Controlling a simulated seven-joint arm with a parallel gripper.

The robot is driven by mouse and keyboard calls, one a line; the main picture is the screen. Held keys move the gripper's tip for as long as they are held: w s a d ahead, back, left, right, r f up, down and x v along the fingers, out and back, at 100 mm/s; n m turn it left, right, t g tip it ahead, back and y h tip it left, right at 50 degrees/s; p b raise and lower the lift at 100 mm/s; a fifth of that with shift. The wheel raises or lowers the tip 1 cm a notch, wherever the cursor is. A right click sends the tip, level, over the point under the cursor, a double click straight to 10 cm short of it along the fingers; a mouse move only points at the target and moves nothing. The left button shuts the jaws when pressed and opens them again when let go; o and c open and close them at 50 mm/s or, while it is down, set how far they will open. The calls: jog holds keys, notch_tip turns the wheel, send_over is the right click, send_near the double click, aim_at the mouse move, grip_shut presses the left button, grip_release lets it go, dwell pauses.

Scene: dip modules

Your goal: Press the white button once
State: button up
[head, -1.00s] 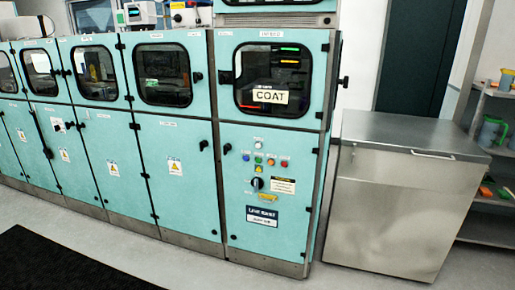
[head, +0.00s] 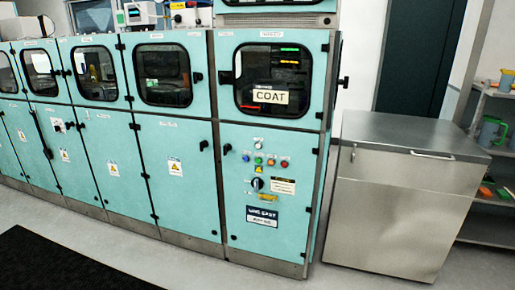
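The white button (head: 258,140) is a small light knob on the front panel of the teal cabinet marked COAT (head: 270,185). It sits at the top of a small group of controls, below the cabinet's window. A black rotary switch (head: 257,184) is lower down. My gripper is not in view, and nothing covers the white button.
More teal cabinets (head: 95,150) stand in a row to the left. A metal chest (head: 395,215) stands to the right, with a shelf (head: 490,160) beyond it. A black mat (head: 60,265) lies on the floor at the left. The floor before the COAT cabinet looks clear.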

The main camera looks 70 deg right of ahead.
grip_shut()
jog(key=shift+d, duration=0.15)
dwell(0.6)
